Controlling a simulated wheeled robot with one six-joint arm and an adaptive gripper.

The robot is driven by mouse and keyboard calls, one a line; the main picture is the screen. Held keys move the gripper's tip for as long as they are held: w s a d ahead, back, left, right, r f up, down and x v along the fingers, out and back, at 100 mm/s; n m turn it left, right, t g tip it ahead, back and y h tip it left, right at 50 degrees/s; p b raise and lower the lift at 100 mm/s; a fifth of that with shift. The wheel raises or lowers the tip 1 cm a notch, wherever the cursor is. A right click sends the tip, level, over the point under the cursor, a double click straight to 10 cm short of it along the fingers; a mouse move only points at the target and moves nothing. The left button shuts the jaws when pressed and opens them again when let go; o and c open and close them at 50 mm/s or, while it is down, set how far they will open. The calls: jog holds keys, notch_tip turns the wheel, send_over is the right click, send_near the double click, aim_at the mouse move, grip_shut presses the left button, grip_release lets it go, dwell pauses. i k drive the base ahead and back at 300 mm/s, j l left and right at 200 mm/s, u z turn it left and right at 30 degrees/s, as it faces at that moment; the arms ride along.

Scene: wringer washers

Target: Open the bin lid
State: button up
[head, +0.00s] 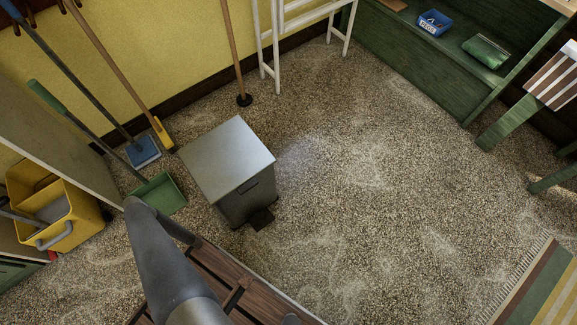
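The bin (245,203) stands on the speckled floor near the yellow wall, a little left of the middle of the head view. Its flat grey metal lid (226,158) is shut, with a small dark slot or handle on the front side just below the lid's edge. A dark pedal (262,219) sticks out at the bin's foot. My grey arm comes up from the bottom edge and bends just left of and below the bin. My gripper is not visible; I cannot tell where it is relative to the lid.
A green dustpan (160,194), brooms and a yellow mop bucket (58,217) stand left of the bin. A plunger-like tool (244,99) leans behind it. A slatted wooden surface (215,268) lies below it. The floor (360,180) to the right is clear.

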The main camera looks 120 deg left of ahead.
aim_at(228, 157)
jog(key=k+l+u, duration=0.1)
jog(key=u, duration=0.4)
jog(key=k+l+u, duration=0.15)
jog(key=l+u, duration=0.15)
jog(key=u, duration=0.15)
jog(key=k+l+u, duration=0.15)
jog(key=u, duration=0.35)
jog(key=k+u, duration=0.15)
jog(key=u, duration=0.35)
jog(key=k+u, duration=0.2)
jog(key=u, duration=0.25)
jog(key=k+u, duration=0.15)
jog(key=u, duration=0.35)
jog(key=k+j+u, duration=0.15)
jog(key=u, duration=0.35)
